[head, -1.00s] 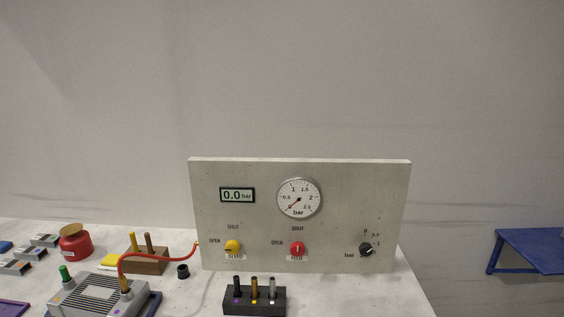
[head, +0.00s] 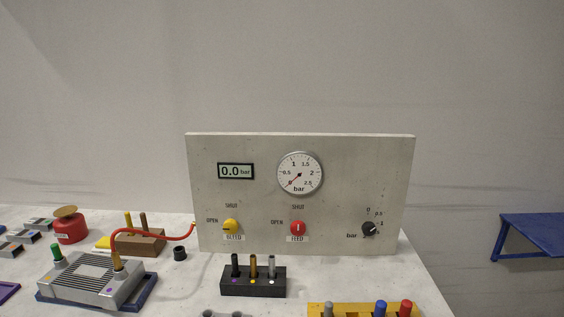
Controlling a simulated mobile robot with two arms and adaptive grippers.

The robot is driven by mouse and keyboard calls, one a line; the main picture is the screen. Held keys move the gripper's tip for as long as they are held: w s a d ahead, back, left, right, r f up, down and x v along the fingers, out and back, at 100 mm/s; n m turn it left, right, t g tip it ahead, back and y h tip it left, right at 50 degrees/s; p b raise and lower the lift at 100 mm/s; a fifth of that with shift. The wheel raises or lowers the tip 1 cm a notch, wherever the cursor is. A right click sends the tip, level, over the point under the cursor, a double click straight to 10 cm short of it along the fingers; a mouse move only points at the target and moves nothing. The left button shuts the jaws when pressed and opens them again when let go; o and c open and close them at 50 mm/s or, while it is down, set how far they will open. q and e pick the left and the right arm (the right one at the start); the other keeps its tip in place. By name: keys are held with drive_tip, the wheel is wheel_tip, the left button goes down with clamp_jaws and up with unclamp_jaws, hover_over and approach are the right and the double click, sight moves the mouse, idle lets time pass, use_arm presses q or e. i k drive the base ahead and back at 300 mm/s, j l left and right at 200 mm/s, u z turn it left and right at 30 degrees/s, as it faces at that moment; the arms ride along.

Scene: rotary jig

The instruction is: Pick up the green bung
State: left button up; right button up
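The green bung (head: 57,252) stands upright in the top of a grey finned metal block (head: 88,279) at the left of the bench in the head view. The block sits on a dark blue base (head: 142,295). A red hose runs from a brass fitting (head: 117,262) on the same block to the panel. Neither of my grippers shows in the head view.
A grey panel (head: 260,190) with a gauge and knobs stands at the back. A black holder (head: 253,281) with several pegs is before it. A yellow rack (head: 345,311) is at the front edge. A red pot (head: 70,228) and wooden block (head: 142,243) stand behind the finned block.

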sight(55, 248)
drive_tip(key=u, duration=1.4)
drive_tip(key=i+j, duration=0.45)
